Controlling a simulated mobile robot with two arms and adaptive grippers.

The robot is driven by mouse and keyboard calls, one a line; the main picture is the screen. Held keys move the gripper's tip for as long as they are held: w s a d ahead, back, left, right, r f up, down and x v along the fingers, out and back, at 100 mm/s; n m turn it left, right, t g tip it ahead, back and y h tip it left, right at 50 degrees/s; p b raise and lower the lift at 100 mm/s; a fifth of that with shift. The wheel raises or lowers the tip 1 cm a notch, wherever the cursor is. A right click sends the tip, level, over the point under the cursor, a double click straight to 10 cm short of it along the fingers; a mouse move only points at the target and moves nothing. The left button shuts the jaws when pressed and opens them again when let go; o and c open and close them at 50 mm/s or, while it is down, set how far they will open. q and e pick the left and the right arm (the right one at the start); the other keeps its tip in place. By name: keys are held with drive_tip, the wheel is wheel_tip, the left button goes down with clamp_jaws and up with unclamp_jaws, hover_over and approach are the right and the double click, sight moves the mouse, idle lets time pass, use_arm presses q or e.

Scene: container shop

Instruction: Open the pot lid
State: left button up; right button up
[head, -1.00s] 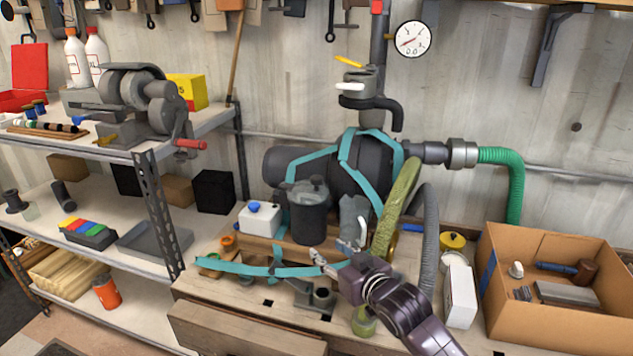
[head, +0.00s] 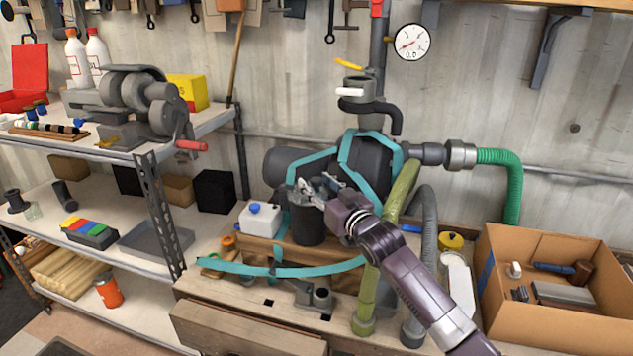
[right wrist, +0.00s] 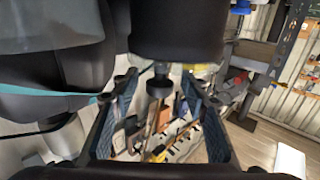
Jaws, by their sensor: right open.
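The dark pot (head: 308,226) stands on the workbench in the head view, in front of a large dark tank. My right gripper (head: 312,190) is at the top of the pot and covers much of the lid there. In the right wrist view the dark pot (right wrist: 178,32) fills the top middle. Its lid knob (right wrist: 160,82) shows between the two spread fingers of my right gripper (right wrist: 157,92). The fingers stand apart on either side of the knob, and I see no clear grip on it. My left gripper is not in view.
A white box with a blue cap (head: 258,220) stands left of the pot. A green hose (head: 368,296) and a grey hose (head: 424,240) rise to the right. The dark tank (head: 368,165) is close behind. A cardboard box (head: 545,315) stands at the right.

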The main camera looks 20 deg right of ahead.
drive_tip(key=shift+w+a, duration=0.1)
drive_tip(key=shift+w, duration=0.2)
drive_tip(key=shift+c, duration=0.6)
clamp_jaws()
